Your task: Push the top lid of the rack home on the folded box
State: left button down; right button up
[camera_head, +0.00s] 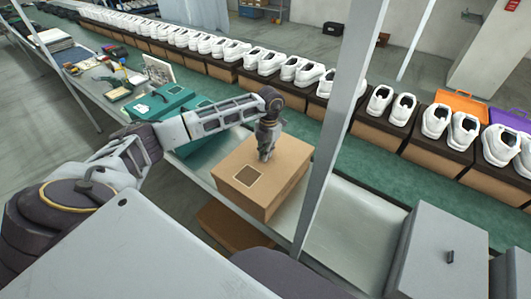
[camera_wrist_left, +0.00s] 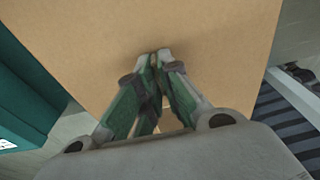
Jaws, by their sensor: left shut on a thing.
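The folded box (camera_head: 278,178) is a brown carton with a dark square framed patch on its top, lying on the grey bench. Its top looks flat and closed; I cannot tell a gap between lid and walls. My left gripper (camera_head: 265,157) points down at the middle of the box top. In the left wrist view, its fingertips (camera_wrist_left: 157,58) are brought together against the plain brown face of the box (camera_wrist_left: 225,40), which fills most of that view. What lies between the tips is too small to see. My right gripper is not in view.
Teal boxes (camera_head: 158,102) stand left of the carton. A slanted grey post (camera_head: 336,125) rises just right of it. Behind, a green belt (camera_head: 335,157) runs past rows of white shoes on brown boxes. A grey cabinet (camera_head: 437,255) stands at right. Bare bench (camera_head: 350,225) lies between.

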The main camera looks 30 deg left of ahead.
pick_arm(q)
jog(key=shift+f, duration=0.15)
jog(key=c, duration=1.5)
grip_release()
jog(key=shift+w+r, duration=0.25)
jog(key=shift+r, duration=1.75)
jog(key=shift+w+r, duration=0.25)
jog(key=shift+r, duration=1.75)
jog(key=shift+w+r, duration=0.25)
jog(key=shift+r, duration=1.75)
